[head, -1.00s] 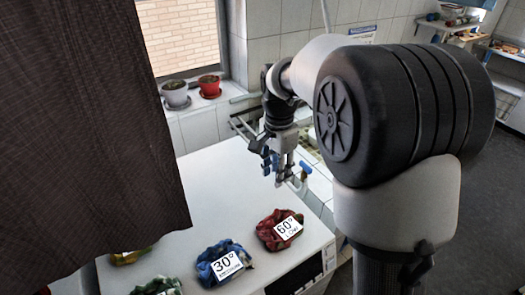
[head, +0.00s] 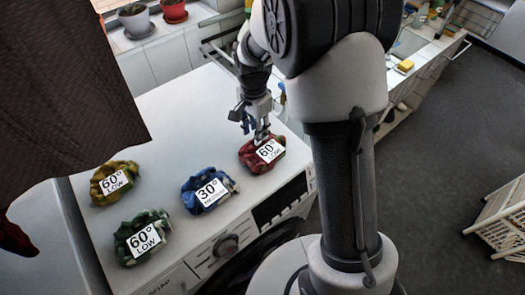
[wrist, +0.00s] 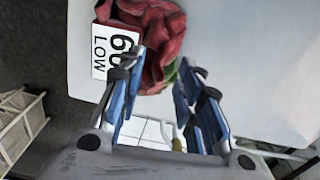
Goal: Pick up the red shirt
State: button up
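The red shirt (head: 247,159) is a crumpled bundle with a white "60° LOW" label, lying on the white machine top (head: 190,125) near its right edge. My gripper (head: 258,135) is just behind and above it in the head view, pointing down. In the wrist view the red shirt (wrist: 166,28) lies beyond my gripper's (wrist: 162,62) blue-padded fingers. The fingers are spread with nothing between them. The left fingertip overlaps the label's edge in the picture; I cannot tell whether it touches the shirt.
A blue shirt (head: 191,203), a yellow shirt (head: 124,169) and a green shirt (head: 128,232) lie on the same top, each labelled. A dark curtain (head: 55,90) hangs at the left. Potted plants (head: 134,18) stand on the sill. A white rack (head: 500,222) stands at right.

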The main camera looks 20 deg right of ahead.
jog(key=shift+w+f, duration=0.1)
jog(key=shift+f, duration=0.45)
jog(key=shift+r, duration=0.1)
grip_shut()
